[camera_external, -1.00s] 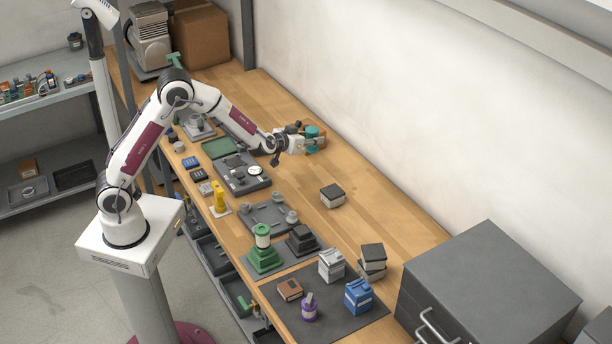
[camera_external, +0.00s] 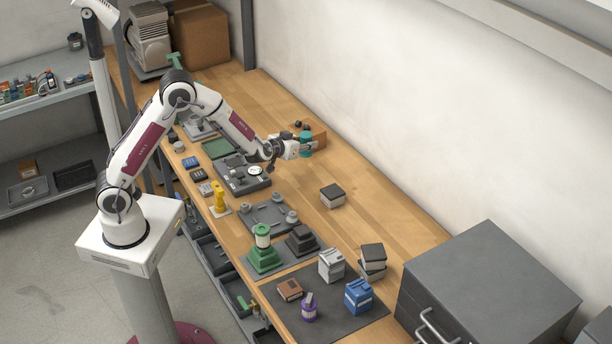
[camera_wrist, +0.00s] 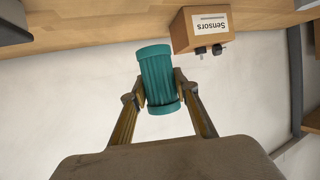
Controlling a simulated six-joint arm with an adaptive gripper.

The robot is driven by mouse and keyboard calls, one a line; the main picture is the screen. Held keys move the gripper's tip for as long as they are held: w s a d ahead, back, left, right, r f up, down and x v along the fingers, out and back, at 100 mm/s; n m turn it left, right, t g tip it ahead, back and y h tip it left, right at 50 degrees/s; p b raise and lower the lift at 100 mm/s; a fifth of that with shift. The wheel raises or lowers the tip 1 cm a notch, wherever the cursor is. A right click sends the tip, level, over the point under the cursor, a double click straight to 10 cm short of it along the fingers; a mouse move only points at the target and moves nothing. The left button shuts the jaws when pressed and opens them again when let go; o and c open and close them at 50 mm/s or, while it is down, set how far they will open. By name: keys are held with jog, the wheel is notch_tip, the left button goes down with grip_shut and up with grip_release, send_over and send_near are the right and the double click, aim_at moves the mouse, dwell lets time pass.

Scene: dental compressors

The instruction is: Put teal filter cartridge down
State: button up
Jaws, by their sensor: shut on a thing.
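The teal filter cartridge (camera_external: 306,139) is a ribbed cylinder with smooth end rims. My gripper (camera_external: 304,148) is shut on it beside the back wall side of the wooden bench. In the wrist view the cartridge (camera_wrist: 158,75) sits between the two fingers of my gripper (camera_wrist: 160,92), which press its sides. It appears held above the bench; the gap beneath it cannot be judged exactly.
A brown box labelled "Sensors" (camera_wrist: 207,31) is close to the cartridge; it also shows in the external view (camera_external: 319,134). A black-and-white block (camera_external: 332,196) stands alone on the bench. Bare bench (camera_external: 285,112) lies farther back. Trays and fixtures line the front side.

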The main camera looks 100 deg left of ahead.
aim_at(302, 155)
jog(key=shift+f, duration=2.5)
jog(key=shift+f, duration=1.9)
jog(key=shift+f, duration=0.15)
jog(key=o, duration=1.1)
jog(key=shift+r, duration=0.2)
jog(key=v, duration=1.2)
